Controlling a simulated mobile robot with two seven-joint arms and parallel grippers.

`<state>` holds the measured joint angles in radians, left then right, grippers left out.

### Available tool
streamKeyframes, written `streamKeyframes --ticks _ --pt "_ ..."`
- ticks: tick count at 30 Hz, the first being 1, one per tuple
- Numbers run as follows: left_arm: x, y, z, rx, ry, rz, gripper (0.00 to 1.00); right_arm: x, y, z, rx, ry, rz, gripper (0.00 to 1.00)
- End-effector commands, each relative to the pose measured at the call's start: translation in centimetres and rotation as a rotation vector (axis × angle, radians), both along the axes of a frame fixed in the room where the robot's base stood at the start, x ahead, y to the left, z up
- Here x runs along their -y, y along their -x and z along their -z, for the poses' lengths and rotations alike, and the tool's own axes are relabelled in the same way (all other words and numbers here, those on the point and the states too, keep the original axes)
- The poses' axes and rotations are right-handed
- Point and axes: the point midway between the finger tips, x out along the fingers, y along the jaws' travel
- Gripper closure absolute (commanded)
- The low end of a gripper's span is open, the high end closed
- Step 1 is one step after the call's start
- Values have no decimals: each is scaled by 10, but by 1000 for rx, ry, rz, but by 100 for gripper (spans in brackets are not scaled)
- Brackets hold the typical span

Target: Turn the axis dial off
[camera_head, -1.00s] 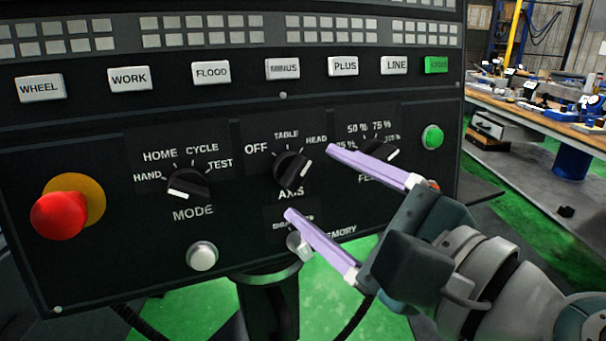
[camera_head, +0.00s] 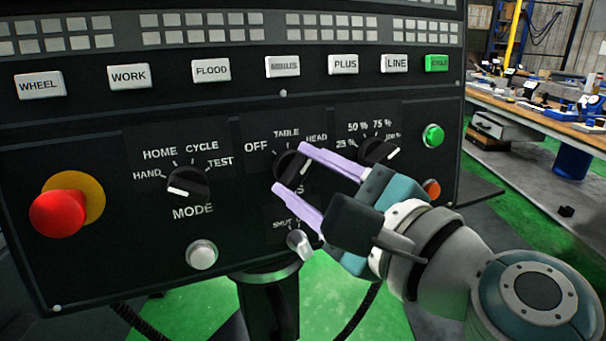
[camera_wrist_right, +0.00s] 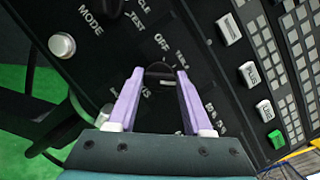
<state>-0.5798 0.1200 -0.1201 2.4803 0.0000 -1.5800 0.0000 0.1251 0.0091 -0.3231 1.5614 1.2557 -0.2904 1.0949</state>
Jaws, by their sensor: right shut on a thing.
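The black axis dial (camera_head: 289,166) is on the dark control panel, below the labels OFF, TABLE and HEAD. A pale strip shows on its right side, the HEAD side, away from OFF. My right gripper (camera_head: 290,168) reaches in from the right with its two lilac fingers on either side of the dial, shut on it. In the right wrist view the dial (camera_wrist_right: 160,73) sits between the fingertips. The fingers cover part of the AXIS label. My left gripper is not in view.
The mode dial (camera_head: 188,184) is to the left and the feed dial (camera_head: 379,151) close to the right. A silver key switch (camera_head: 298,242) is just below my fingers. A red emergency button (camera_head: 58,212) is at far left. A row of push buttons runs above.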

Motion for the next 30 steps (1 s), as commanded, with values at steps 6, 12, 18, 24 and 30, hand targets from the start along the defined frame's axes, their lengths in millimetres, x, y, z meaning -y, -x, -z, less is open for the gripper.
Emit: streamKeyframes --ticks 6,12,18,24,30 --pt "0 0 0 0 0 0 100 0 0 0 0 0 0 89" --pt "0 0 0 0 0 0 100 0 0 0 1 1 0 100" --pt "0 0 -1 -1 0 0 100 0 0 -1 10 22 -4 100" --pt "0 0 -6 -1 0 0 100 1 0 -1 42 105 -20 100" --pt "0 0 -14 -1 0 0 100 1 0 -2 101 251 -48 100"
